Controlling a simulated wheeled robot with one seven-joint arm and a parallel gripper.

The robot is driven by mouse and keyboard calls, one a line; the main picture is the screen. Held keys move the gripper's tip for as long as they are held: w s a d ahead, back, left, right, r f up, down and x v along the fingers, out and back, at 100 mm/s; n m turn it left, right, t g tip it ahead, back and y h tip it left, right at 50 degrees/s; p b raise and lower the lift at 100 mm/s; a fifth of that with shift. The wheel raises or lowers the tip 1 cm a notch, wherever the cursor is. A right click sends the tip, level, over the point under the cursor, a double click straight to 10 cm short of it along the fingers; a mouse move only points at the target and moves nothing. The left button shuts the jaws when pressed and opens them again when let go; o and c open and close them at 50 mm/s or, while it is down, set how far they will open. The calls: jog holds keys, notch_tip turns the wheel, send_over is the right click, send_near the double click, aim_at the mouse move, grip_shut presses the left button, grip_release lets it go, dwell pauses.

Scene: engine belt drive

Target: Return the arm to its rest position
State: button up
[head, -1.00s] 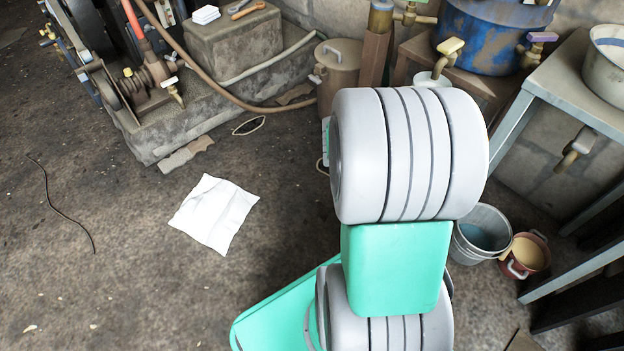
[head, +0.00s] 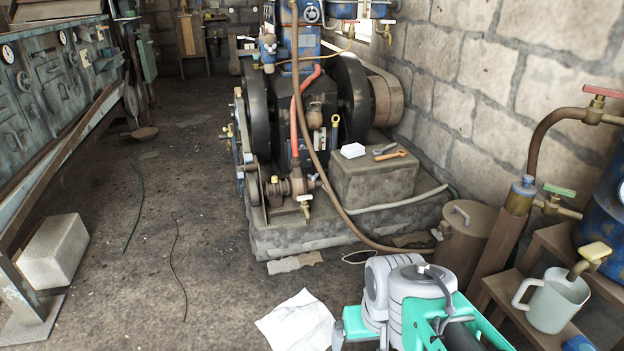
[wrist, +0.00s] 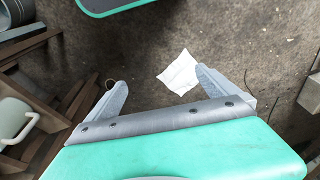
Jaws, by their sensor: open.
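My arm (head: 405,300), grey and teal, is folded low at the bottom right of the head view. My gripper (wrist: 161,79) shows in the wrist view with its two grey fingers spread wide apart. Nothing is between the fingers, and beyond them are the floor and a white sheet (wrist: 178,73). The gripper's fingers cannot be made out in the head view. The engine (head: 315,110), with black flywheels and a red hose, stands on a concrete base at the centre of the head view, well apart from my arm.
A white sheet (head: 297,322) lies on the floor just left of my arm. A lidded brown can (head: 463,240) and a wooden stand with a grey-green mug (head: 553,300) are close on the right. A pale block (head: 54,250) is at the left. The floor between is mostly clear.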

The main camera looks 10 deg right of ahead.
notch_tip(320, 180, up, 35)
jog(key=w+t+p, duration=0.1)
jog(key=p, duration=2.8)
jog(key=shift+r, duration=0.15)
jog(key=shift+w, duration=0.1)
